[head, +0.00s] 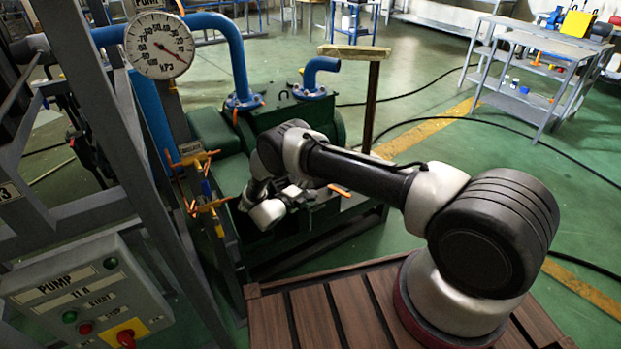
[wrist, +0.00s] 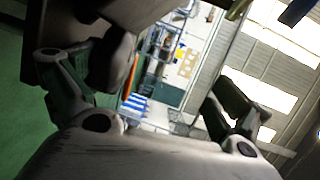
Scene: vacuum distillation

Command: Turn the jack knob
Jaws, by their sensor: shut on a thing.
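My gripper (head: 303,198) is low over the dark green pump unit (head: 215,130) in the head view, partly hidden by my own arm. In the wrist view its two fingers (wrist: 150,85) stand well apart on either side of the picture. A dark rounded part (wrist: 112,62), which looks to be the jack knob, is against the left finger, and my gripper is shut on it. The right finger's contact is not clear. In the head view I cannot make out the knob behind the arm and gripper.
A pressure gauge (head: 160,45) and blue pipes (head: 235,62) stand behind. A grey frame (head: 75,130) and a pump control box (head: 85,298) are at the left. Orange-handled valves (head: 208,205) are close left of the gripper. Floor is open at the right, with black cables.

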